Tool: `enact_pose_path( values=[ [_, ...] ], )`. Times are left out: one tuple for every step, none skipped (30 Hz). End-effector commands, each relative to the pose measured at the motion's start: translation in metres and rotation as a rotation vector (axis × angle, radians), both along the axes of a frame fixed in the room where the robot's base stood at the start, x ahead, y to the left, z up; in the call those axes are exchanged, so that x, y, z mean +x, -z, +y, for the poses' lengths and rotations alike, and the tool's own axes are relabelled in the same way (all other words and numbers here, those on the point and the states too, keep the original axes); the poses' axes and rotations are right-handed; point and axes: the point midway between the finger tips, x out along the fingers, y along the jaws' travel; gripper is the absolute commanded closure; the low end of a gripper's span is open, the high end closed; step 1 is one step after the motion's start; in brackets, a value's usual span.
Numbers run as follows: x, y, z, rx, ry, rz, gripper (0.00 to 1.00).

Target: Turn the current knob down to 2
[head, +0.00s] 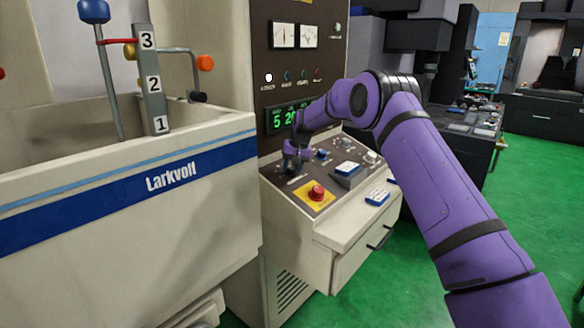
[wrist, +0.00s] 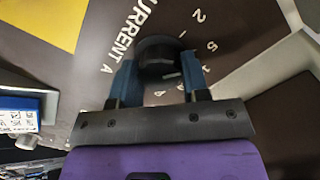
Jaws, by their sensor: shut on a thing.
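The current knob (wrist: 160,50) is a black round knob on the dark panel in the wrist view. My gripper (wrist: 158,70) has its two blue fingers on either side of it and is shut on it. The lettering "CURRENT A" (wrist: 130,32) is printed beside the knob. Scale numbers 2 and 5 show to its right, with others partly hidden by a finger. I cannot make out the knob's pointer. In the head view my gripper (head: 291,152) is at the panel's left side and largely hides the knob. The green display (head: 288,117) shows a 5 at left, then 20 partly covered by my arm.
A red stop button on a yellow plate (head: 316,193) is close below the knob. The white Larkvolt tank (head: 130,200) stands close on the left. Green floor is open at right.

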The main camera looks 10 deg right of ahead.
Motion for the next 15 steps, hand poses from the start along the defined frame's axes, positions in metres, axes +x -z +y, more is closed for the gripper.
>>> enact_pose_path(
  values=[
    [0.0005, -0.0008, -0.0009, -0.013, -0.04, -0.011, 0.82],
    [0.0005, -0.0008, -0.0006, -0.02, -0.067, -0.016, 0.82],
    [0.0004, -0.0008, -0.0003, -0.031, -0.103, -0.024, 0.82],
    [0.0004, -0.0009, -0.0002, -0.038, -0.13, -0.03, 0.82],
    [0.0004, -0.0008, 0.0, -0.046, -0.155, -0.035, 0.82],
    [0.0004, -0.0009, 0.0001, -0.056, -0.189, -0.043, 0.82],
    [0.0005, -0.0008, 0.0, -0.063, -0.215, -0.048, 0.82],
    [0.0005, -0.0008, -0.0001, -0.072, -0.24, -0.053, 0.82],
    [0.0005, -0.0009, 0.0, -0.08, -0.271, -0.06, 0.82],
    [0.0004, -0.0009, 0.0002, -0.087, -0.293, -0.065, 0.82],
    [0.0004, -0.0009, 0.0003, -0.094, -0.316, -0.07, 0.82],
    [0.0005, -0.001, 0.0001, -0.102, -0.344, -0.076, 0.82],
    [0.0004, -0.0009, -0.0001, -0.107, -0.363, -0.08, 0.82],
    [0.0004, -0.0009, -0.0001, -0.114, -0.383, -0.085, 0.82],
    [0.0005, -0.0009, -0.0001, -0.121, -0.406, -0.09, 0.82]
  ],
)
